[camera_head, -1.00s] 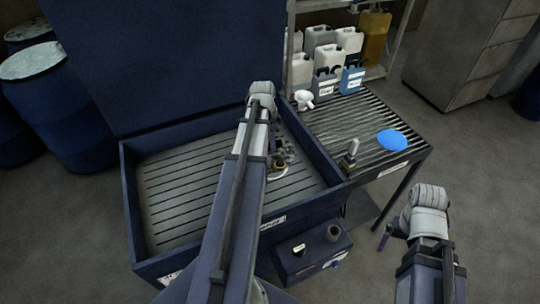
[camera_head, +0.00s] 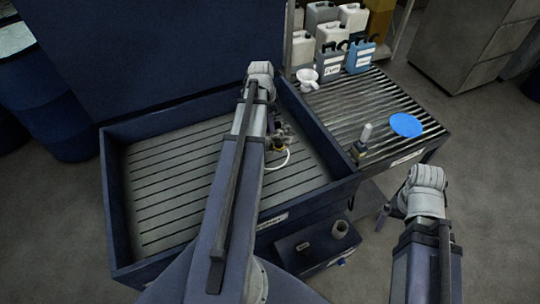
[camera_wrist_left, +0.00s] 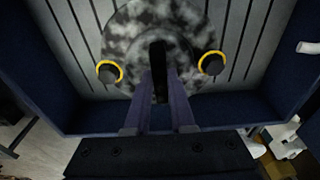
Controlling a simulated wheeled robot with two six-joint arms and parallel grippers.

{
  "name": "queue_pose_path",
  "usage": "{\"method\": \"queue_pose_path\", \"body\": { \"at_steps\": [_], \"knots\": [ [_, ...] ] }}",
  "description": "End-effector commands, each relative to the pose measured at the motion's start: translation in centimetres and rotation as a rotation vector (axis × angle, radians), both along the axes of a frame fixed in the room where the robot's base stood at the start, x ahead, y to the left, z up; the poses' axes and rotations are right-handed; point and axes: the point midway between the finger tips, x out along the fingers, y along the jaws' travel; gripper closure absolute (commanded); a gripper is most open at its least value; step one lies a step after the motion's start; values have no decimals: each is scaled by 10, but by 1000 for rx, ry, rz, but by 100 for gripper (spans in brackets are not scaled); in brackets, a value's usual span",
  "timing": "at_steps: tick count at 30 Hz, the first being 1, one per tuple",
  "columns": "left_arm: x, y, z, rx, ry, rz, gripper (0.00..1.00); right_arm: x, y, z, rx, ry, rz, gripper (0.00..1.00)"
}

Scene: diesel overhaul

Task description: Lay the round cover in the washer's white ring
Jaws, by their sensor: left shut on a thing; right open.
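The round cover (camera_wrist_left: 187,32) is a mottled grey disc with a dark central handle and two dark knobs in yellow rings, seen in the left wrist view. My left gripper (camera_wrist_left: 160,88) is shut on its handle and holds it over the washer's slatted floor. In the head view my left arm hides most of the cover. The white ring (camera_head: 284,162) shows only as a pale curve beside my left arm, on the washer floor. I cannot tell how high the cover is above it. My right gripper (camera_head: 385,212) is open and empty, outside the washer.
The washer's dark blue walls (camera_head: 325,195) surround the slatted floor, which is clear on the left. A slatted side table (camera_head: 350,105) holds a white funnel (camera_head: 307,79), a blue disc (camera_head: 406,125) and a small upright tool (camera_head: 364,140). Jugs (camera_head: 330,45) stand behind.

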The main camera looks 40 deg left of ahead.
Motion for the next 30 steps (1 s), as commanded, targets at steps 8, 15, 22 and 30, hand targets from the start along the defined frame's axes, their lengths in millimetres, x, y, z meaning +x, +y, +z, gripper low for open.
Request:
{"method": "queue_pose_path", "body": {
  "at_steps": [8, 15, 22, 30],
  "knots": [
    [0, 0, -8, 0, 0, 0, 100, 0, 0, -8, 0, 0, 0, 5],
    [0, 0, -27, 0, 0, 0, 100, 0, 0, -27, 0, 0, 0, 5],
    [0, 0, -62, 0, 0, 0, 100, 0, 0, -62, 0, 0, 0, 5],
    [0, 0, -71, 0, 0, 0, 100, 0, 0, -71, 0, 0, 0, 5]
  ]
}}
